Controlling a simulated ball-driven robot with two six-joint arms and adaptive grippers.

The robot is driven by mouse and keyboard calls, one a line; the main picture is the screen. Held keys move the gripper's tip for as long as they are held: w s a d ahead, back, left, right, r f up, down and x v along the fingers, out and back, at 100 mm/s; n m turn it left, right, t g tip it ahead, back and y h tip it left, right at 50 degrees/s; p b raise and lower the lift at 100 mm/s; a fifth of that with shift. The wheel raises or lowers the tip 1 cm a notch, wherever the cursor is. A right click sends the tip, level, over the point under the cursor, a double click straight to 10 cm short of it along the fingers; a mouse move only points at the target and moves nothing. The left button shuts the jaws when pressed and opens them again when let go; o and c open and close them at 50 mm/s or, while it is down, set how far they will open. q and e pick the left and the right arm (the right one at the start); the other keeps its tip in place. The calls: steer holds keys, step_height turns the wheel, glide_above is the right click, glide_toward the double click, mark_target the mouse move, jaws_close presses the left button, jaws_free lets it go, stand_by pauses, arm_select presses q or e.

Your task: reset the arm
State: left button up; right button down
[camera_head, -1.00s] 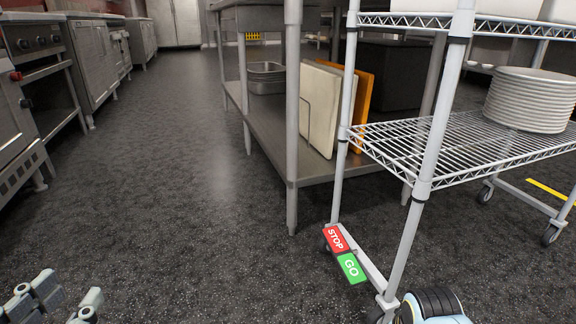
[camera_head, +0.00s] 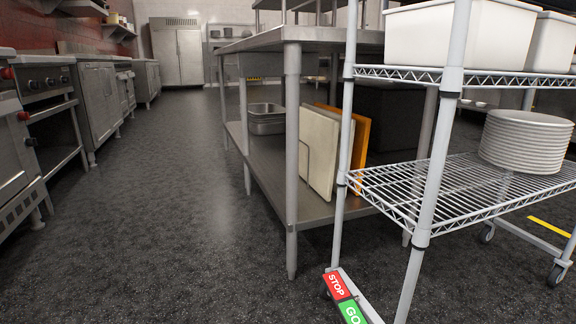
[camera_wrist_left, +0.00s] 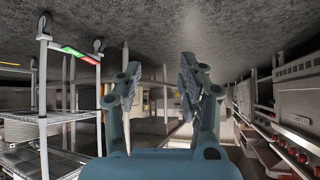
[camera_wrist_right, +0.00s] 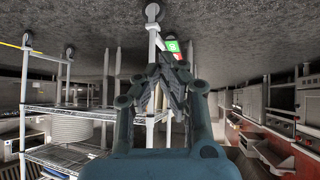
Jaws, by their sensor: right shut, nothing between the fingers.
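My left gripper (camera_wrist_left: 160,85) shows in the left wrist view with its two fingers spread wide apart and nothing between them. My right gripper (camera_wrist_right: 163,80) shows in the right wrist view with its fingers together and nothing held. Both wrist views look upside down, with the floor at the top. Neither gripper shows in the head view now.
A wire shelf cart (camera_head: 430,235) with plates (camera_head: 525,140) and white bins (camera_head: 455,35) stands close on the right. A steel table (camera_head: 285,225) holds cutting boards (camera_head: 320,150) and pans (camera_head: 266,118). Stoves (camera_head: 48,100) line the left. The floor aisle (camera_head: 170,200) between is clear.

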arm_select(q)
steer(key=s+a+f+g+p, duration=0.1)
steer(key=s+g+p, duration=0.2)
steer(key=s+p, duration=0.5)
steer(key=s+a+f+g+p, duration=0.1)
steer(key=s+a+g+p, duration=0.1)
steer(key=s+p, duration=0.6)
steer(key=s+a+f+g+y+p, duration=0.1)
steer(key=s+g+p, duration=0.3)
steer(key=s+p, duration=0.4)
steer(key=a+f+p, duration=0.1)
steer(key=p, duration=0.2)
steer(key=shift+a+n, duration=0.15)
steer(key=shift+n, duration=0.15)
arm_select(e)
steer(key=s+d+f+g, duration=0.1)
steer(key=s+g, duration=0.2)
steer(key=s, duration=0.5)
steer(key=s+d+f+g, duration=0.1)
steer(key=s+d+g, duration=0.1)
steer(key=s, duration=0.6)
steer(key=s+d+f+g+h, duration=0.1)
steer(key=s+g, duration=0.3)
steer(key=s, duration=0.4)
steer(key=shift+d+f+m, duration=0.4)
steer(key=shift+d+f, duration=0.15)
steer(key=shift+d, duration=0.1)
